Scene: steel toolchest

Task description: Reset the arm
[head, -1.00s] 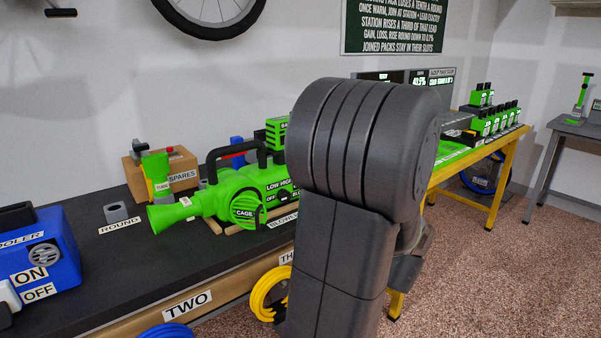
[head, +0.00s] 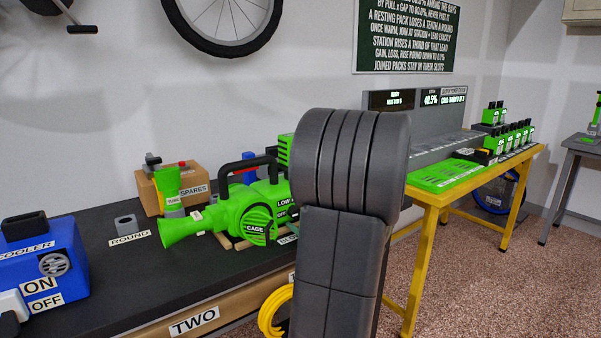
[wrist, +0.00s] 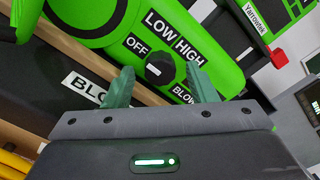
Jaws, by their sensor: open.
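My gripper (wrist: 161,82) shows in the wrist view with its two green fingers apart and nothing between them. It is in front of the green blower (wrist: 215,35), whose dial (wrist: 160,68) shows just beyond the fingertips. I cannot tell whether the fingers touch the blower. In the head view my dark grey arm (head: 345,165) stands upright in the middle and covers the right end of the blower (head: 245,215). My gripper is hidden behind the arm there.
A yellow-framed table (head: 430,195) with green packs (head: 510,140) stands to the right. Open floor (head: 480,280) lies in front.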

